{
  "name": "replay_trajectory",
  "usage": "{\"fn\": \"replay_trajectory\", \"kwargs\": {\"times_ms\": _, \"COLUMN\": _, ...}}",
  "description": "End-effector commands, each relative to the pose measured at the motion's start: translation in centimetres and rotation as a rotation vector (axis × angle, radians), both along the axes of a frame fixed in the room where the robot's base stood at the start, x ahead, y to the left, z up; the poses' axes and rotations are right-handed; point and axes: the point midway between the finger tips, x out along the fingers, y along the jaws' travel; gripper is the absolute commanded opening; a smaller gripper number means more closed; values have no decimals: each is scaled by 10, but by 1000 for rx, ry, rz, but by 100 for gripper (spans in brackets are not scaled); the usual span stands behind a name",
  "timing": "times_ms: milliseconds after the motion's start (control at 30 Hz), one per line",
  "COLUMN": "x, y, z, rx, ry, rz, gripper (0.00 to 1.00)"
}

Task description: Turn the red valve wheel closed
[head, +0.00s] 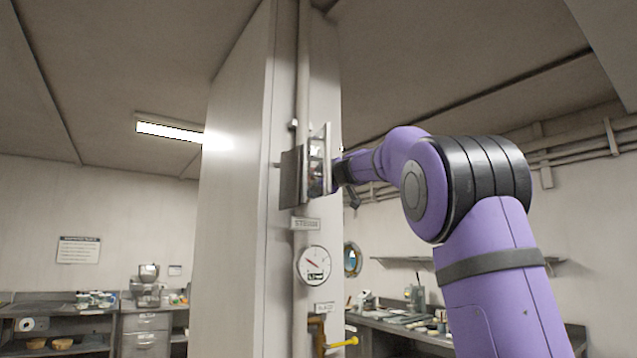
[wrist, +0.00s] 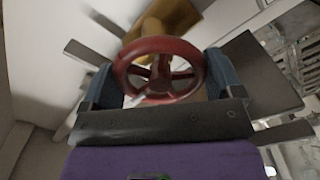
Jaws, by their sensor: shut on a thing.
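The red valve wheel (wrist: 160,42) fills the middle of the wrist view, spoked and round, in front of a brass-coloured valve body (wrist: 178,22). My gripper (wrist: 160,75) has its two blue-padded fingers on opposite sides of the rim and is shut on the wheel. In the head view my gripper (head: 341,174) reaches in from the right to the pipe on the column. There the wheel is mostly hidden between the metal plates and my gripper.
Grey guard plates (head: 292,178) stand close beside the wheel. Below are a "STEAM" label (head: 306,224), a round gauge (head: 313,264) and a yellow-handled lever (head: 342,343). The white column (head: 235,200) is left of the pipe (head: 303,60). Counters line the back walls.

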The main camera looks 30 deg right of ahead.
Motion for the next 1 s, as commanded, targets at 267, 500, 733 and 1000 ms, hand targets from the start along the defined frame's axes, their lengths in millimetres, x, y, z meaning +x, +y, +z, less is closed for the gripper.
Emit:
{"fn": "replay_trajectory", "kwargs": {"times_ms": 267, "x": 1, "y": 0, "z": -3, "rx": 19, "ry": 5, "rz": 1, "gripper": 62}}
{"fn": "replay_trajectory", "kwargs": {"times_ms": 500, "x": 1, "y": 0, "z": -3, "rx": 20, "ry": 5, "rz": 1, "gripper": 62}}
{"fn": "replay_trajectory", "kwargs": {"times_ms": 733, "x": 1, "y": 0, "z": -2, "rx": 18, "ry": 4, "rz": 0, "gripper": 100}}
{"fn": "replay_trajectory", "kwargs": {"times_ms": 1000, "x": -16, "y": -1, "z": 0, "rx": 18, "ry": 1, "rz": -1, "gripper": 100}}
